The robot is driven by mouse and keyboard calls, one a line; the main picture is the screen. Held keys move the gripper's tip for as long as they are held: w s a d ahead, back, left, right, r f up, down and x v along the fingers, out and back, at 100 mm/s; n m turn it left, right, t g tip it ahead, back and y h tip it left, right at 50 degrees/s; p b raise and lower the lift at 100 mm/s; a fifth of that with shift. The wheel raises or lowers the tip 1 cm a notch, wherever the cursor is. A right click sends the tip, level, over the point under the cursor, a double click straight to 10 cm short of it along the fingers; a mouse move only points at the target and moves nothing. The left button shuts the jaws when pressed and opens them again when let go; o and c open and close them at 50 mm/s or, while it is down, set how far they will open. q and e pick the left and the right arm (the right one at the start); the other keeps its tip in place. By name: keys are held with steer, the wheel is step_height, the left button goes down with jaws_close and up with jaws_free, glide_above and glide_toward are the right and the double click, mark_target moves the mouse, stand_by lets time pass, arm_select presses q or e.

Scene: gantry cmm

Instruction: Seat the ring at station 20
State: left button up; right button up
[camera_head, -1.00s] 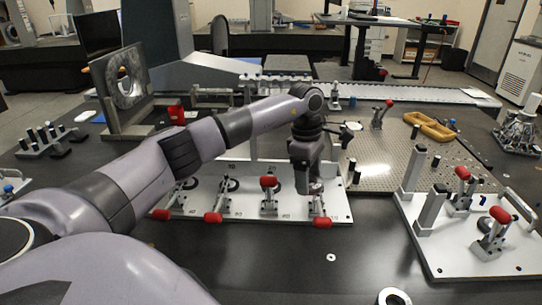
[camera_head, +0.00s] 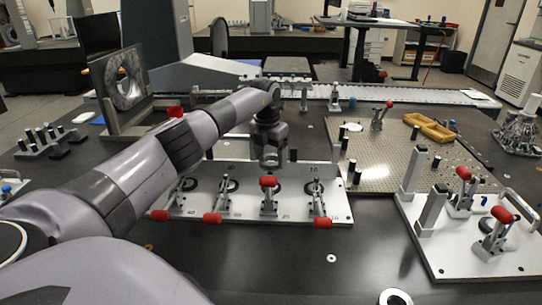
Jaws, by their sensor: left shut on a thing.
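A white fixture plate (camera_head: 340,213) carries a row of stations with toggle clamps and dark discs. The clamp handle (camera_head: 268,181) at the third station from the left stands upright. The neighbouring red handles (camera_head: 322,222) lie low at the plate's front edge. The station numbers are too small to read surely. My left gripper (camera_head: 271,163) is above the back of the plate, behind the upright handle. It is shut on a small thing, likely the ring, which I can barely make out. My right gripper is not in view.
A second clamp plate (camera_head: 450,262) stands at right. A perforated plate (camera_head: 385,170) with posts lies behind.

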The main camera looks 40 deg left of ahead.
mark_target(271, 165)
arm_select(q)
steer(key=shift+f+b, duration=1.7)
steer(key=shift+f, duration=0.05)
step_height(271, 165, down, 3)
steer(key=b, duration=0.3)
steer(key=shift+f, duration=0.2)
steer(key=shift+r, duration=0.2)
steer(key=shift+p, duration=0.9)
steer(key=shift+f+b, duration=0.35)
steer(key=shift+f, duration=0.35)
stand_by(0.4)
steer(key=o, duration=1.4)
